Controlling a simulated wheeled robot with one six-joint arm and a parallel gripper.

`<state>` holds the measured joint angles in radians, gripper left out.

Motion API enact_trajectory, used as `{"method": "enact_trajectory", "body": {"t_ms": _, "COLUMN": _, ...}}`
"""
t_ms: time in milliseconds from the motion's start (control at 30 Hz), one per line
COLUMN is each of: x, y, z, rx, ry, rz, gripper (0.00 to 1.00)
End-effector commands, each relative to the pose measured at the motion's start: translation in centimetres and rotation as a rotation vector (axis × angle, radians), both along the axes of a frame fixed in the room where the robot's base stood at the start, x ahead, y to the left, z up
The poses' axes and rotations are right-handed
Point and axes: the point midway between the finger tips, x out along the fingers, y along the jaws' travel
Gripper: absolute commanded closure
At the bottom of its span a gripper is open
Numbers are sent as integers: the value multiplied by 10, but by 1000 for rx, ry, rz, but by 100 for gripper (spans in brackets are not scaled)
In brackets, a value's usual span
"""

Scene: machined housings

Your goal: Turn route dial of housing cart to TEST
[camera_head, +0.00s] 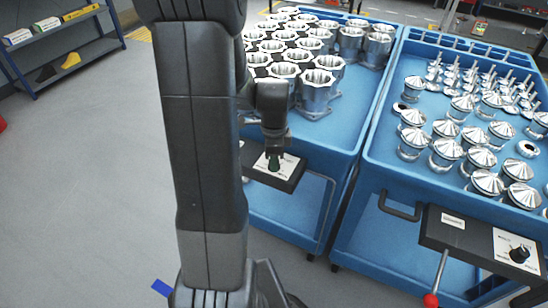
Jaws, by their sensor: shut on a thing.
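The housing cart (322,150) is the blue cart in the middle, with rows of silver machined housings (317,88) on top. A dark box on its front carries a white label plate (288,165). My gripper (274,153) points down from above and is shut on the dial. The fingertips and much of the dial are small and dark here. The plate's lettering is too small to read, so I cannot tell which position the dial points to.
A second blue cart (372,157) with silver parts stands close at the right. Its front box has a black knob (519,254) and a red-tipped lever (431,299). A shelf (75,57) stands at the upper left. Grey floor (90,190) is clear on the left.

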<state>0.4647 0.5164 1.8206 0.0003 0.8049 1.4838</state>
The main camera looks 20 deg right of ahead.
Motion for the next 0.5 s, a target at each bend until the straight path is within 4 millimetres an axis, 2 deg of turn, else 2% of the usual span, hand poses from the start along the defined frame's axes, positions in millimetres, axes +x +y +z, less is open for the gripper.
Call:
{"method": "enact_trajectory", "body": {"t_ms": 200, "x": 1, "y": -1, "z": 1, "rx": -2, "ry": -2, "rz": -127, "gripper": 91}}
{"method": "enact_trajectory", "body": {"t_ms": 500, "x": 1, "y": -1, "z": 1, "rx": -2, "ry": -2, "rz": -213, "gripper": 91}}
